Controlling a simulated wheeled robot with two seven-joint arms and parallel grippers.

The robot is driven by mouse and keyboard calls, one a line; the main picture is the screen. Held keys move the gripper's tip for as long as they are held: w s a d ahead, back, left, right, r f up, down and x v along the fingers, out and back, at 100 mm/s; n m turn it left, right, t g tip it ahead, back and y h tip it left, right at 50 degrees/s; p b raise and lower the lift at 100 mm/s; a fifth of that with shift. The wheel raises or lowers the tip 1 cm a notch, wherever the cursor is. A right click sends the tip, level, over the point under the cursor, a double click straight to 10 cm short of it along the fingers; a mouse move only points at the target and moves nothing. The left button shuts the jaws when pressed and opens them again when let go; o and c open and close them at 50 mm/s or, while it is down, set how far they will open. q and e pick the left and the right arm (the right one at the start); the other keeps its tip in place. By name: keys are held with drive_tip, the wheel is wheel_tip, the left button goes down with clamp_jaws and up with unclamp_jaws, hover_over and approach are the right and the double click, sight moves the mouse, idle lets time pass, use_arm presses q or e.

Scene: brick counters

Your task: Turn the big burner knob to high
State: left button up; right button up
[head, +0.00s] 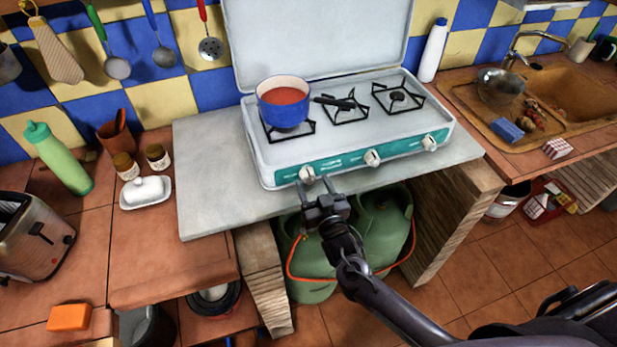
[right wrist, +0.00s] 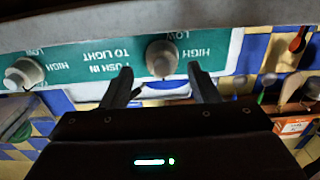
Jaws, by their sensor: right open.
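The white camping stove (head: 345,128) has a teal front panel with three pale knobs. My right gripper (head: 316,187) is just in front of the leftmost knob (head: 307,174), with its fingers open and empty. In the right wrist view, upside down, this knob (right wrist: 161,58) sits between and just beyond the open fingertips (right wrist: 160,70); contact cannot be told. HIGH and LOW labels flank it. The middle knob (head: 373,157) also shows at the wrist view's left (right wrist: 24,73). The right knob (head: 429,142) is farther right. My left gripper is not in view.
A blue pot (head: 283,112) of red liquid stands on the left burner. The stove's raised lid (head: 310,40) is behind. Green gas bottles (head: 385,222) stand below the counter (head: 208,190). A butter dish (head: 146,191) is at left, a sink (head: 570,95) at right.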

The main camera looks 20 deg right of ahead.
drive_tip(key=shift+w+a, duration=0.15)
drive_tip(key=shift+w, duration=0.5)
drive_tip(key=shift+w+a, duration=0.1)
drive_tip(key=shift+w, duration=0.45)
drive_tip(key=c, duration=0.9)
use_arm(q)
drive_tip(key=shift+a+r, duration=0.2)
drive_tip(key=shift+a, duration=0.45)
use_arm(e)
drive_tip(key=shift+c, duration=0.4)
